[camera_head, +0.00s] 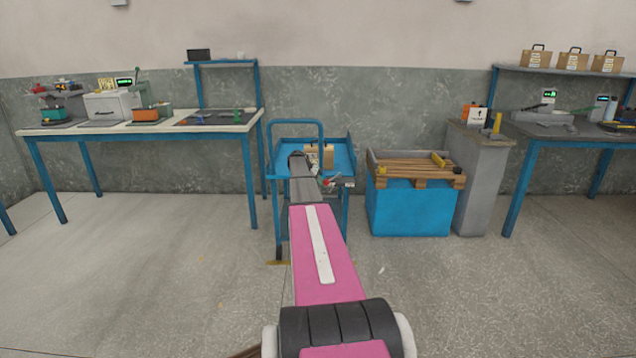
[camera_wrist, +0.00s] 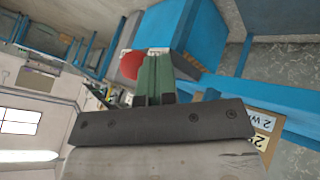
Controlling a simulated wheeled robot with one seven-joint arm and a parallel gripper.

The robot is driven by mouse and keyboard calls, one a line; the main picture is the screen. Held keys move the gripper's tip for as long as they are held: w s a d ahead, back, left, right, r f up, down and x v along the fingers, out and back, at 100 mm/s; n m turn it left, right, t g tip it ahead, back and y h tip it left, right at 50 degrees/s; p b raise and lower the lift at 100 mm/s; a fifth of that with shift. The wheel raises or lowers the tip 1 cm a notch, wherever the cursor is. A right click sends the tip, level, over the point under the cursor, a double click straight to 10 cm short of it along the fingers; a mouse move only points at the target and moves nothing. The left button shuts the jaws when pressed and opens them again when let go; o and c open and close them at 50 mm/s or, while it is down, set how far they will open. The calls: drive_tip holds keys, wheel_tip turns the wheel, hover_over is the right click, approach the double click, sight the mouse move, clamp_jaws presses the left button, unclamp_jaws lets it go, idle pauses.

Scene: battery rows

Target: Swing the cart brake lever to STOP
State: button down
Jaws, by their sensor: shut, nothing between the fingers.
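The blue cart (camera_head: 296,126) stands in front of the far wall, with a raised tube handle at its left. A small red knob (camera_head: 326,182) shows at the cart's front edge, beside the end of my arm. In the wrist view a red ball-shaped knob (camera_wrist: 131,65) sits just left of my gripper's green fingers (camera_wrist: 158,58), close to or touching them; I cannot tell which. The fingers are shut together with nothing between them. The lever's shaft is mostly hidden behind the fingers, and no STOP marking is readable. My arm covers part of the cart in the head view.
A cardboard box (camera_wrist: 262,128) with a label lies on the cart, near my gripper. A blue bin (camera_head: 408,210) with a wooden pallet top and a grey cabinet (camera_head: 483,185) stand right of the cart. A workbench (camera_head: 135,125) stands left. The floor in front is clear.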

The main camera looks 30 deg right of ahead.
drive_tip(key=shift+s+d+n+t+y, duration=0.3)
drive_tip(key=shift+s+d+n+t, duration=0.95)
drive_tip(key=shift+s+d+n, duration=0.75)
drive_tip(key=shift+s+d+n+t+y, duration=0.3)
drive_tip(key=shift+s+d+n+t, duration=0.9)
drive_tip(key=shift+s+d+n, duration=0.8)
drive_tip(key=shift+s+d+n+t+y, duration=0.3)
drive_tip(key=shift+s+d+n+t, duration=1.15)
drive_tip(key=shift+s+d, duration=0.85)
drive_tip(key=shift+w+d, duration=0.15)
drive_tip(key=shift+d, duration=0.2)
drive_tip(key=shift+a, duration=0.1)
drive_tip(key=s+a+r, duration=0.6)
drive_tip(key=a+r, duration=0.1)
drive_tip(key=a, duration=0.1)
